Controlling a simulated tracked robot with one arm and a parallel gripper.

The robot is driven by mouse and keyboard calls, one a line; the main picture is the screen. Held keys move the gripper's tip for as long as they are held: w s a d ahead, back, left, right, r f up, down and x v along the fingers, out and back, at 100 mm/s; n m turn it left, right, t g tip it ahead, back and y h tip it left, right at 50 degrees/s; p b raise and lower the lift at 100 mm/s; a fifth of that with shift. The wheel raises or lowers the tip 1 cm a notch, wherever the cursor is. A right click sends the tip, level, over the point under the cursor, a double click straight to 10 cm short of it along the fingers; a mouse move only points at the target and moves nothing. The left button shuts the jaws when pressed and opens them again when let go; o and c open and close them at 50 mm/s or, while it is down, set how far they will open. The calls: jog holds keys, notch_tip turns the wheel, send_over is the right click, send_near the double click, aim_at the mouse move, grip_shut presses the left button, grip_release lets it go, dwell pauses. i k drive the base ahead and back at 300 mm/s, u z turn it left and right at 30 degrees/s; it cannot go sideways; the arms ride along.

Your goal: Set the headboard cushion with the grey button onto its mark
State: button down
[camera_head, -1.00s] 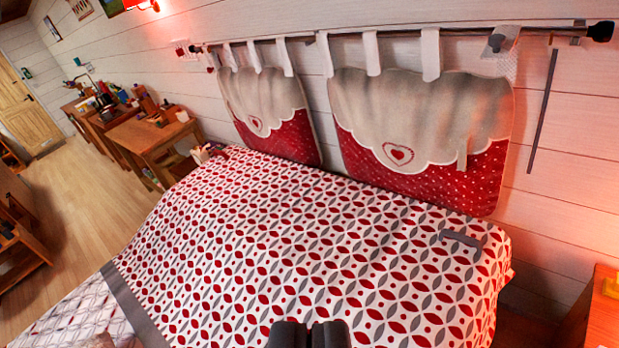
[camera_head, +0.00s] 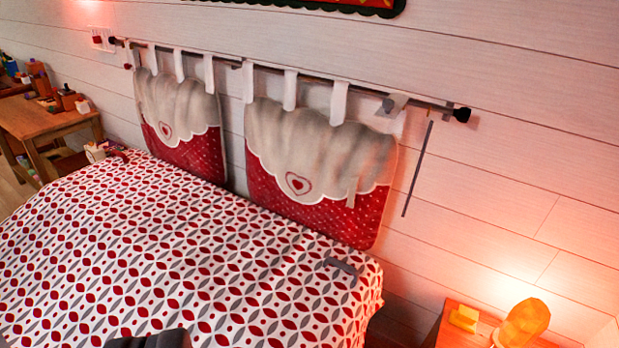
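Two headboard cushions hang by pale tabs from a dark rod (camera_head: 300,78) on the white board wall. The right cushion (camera_head: 318,150) has a grey top and a red lower part with a heart. A grey round piece (camera_head: 388,104), perhaps the grey button, shows at its upper right corner by a pale tab. The left cushion (camera_head: 180,120) looks alike; I see no grey button on it. I cannot make out a sure mark. My gripper (camera_head: 150,340) is a dark shape cut off by the bottom edge, over the bed and apart from both cushions; its fingertips are not clear.
The bed (camera_head: 130,240) has a red, grey and white patterned cover. A small grey bar (camera_head: 341,265) lies near its right edge. A thin grey strip (camera_head: 418,168) hangs on the wall. A nightstand (camera_head: 453,328) with a glowing lamp (camera_head: 523,322) stands at lower right.

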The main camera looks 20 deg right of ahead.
aim_at(331, 177)
jog(key=z, duration=1.8)
jog(key=i, duration=1.1)
jog(key=u, duration=2)
